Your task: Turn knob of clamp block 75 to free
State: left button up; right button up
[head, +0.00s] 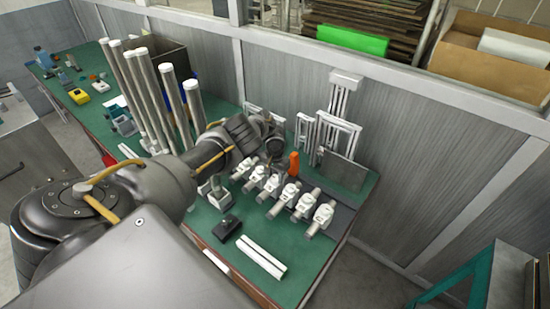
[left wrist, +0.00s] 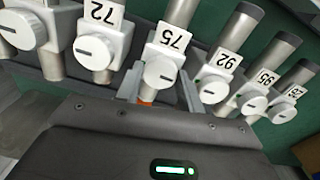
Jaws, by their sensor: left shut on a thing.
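Clamp block 75 (left wrist: 163,50) is a white block on a grey metal cylinder, in the middle of the left wrist view, with its number label upside down. My right gripper is not in view.
Clamp blocks 72 (left wrist: 98,40) and 92 (left wrist: 215,78) stand close on either side, with others beyond. An orange handle (head: 293,163) stands by the gripper. Tall white tubes (head: 168,95), a black block (head: 227,227) and white bars (head: 262,257) are on the green bench.

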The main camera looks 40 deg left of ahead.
pick_arm(q)
jog(key=shift+n, duration=0.4)
jog(key=o, duration=1)
